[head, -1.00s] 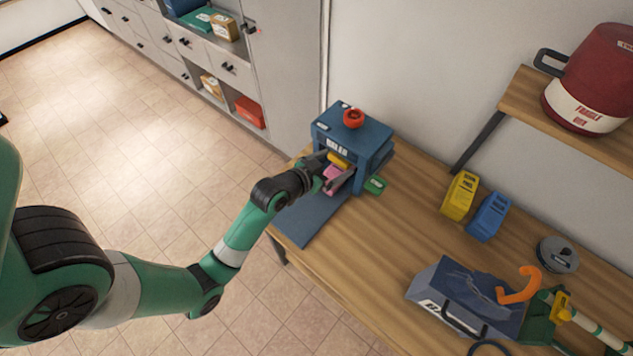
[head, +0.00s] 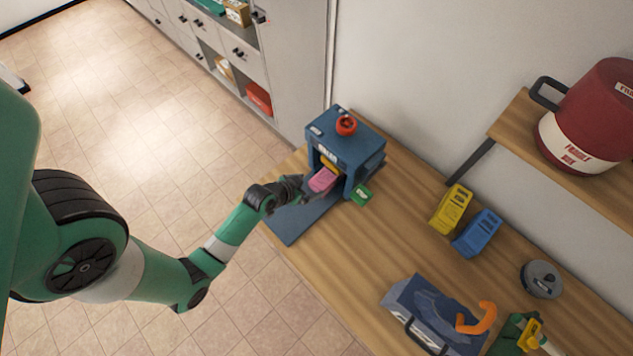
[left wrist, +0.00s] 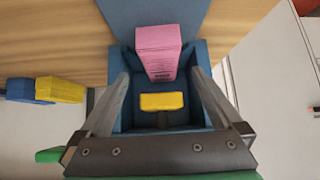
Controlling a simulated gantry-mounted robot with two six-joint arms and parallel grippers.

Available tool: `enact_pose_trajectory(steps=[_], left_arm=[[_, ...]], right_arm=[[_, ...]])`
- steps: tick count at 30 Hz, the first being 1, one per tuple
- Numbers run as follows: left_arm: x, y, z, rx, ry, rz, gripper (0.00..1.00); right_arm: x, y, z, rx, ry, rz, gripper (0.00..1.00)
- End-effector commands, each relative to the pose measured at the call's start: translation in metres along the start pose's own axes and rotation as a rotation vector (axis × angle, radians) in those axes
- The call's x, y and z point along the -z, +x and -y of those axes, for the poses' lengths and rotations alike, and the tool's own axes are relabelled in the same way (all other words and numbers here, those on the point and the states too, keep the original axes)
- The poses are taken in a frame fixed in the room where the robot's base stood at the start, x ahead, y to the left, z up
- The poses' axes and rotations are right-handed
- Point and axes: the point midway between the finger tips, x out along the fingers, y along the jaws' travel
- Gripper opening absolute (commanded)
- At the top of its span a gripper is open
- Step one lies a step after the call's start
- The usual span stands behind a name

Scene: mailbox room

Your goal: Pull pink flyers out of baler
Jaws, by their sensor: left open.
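The blue baler (head: 350,143) stands at the table's far left end, with a red knob on top. The pink flyers (head: 322,180) are a block at its front opening; in the left wrist view the pink flyers (left wrist: 158,50) lie partly over the blue front plate (left wrist: 150,14). A yellow piece (left wrist: 162,101) sits inside the baler. My left gripper (head: 312,187) is open in front of the opening. In the left wrist view its fingers (left wrist: 160,77) stand apart to either side of the opening; contact with the flyers cannot be told.
A small green block (head: 361,195) lies right of the baler. The middle is clear.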

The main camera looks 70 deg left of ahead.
Motion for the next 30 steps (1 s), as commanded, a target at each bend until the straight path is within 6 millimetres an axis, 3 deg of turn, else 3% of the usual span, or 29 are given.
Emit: enact_pose_trajectory(steps=[9,15,27,30], left_arm=[[-0.002,0.064,0.0,0.0,0.002,-0.001,1.0],[-0.001,0.092,0.0,0.0,0.001,-0.001,1.0],[0.001,0.099,0.0,0.0,0.001,-0.001,1.0],[0.001,0.099,0.0,0.0,0.001,-0.001,0.86]], right_arm=[[-0.016,-0.017,0.0,0.0,0.0,0.0,0.49],[-0.023,-0.025,0.0,0.0,0.0,0.0,0.49],[-0.024,-0.026,0.0,0.0,0.0,0.0,0.49],[-0.024,-0.026,0.0,0.0,0.0,0.0,0.49]])
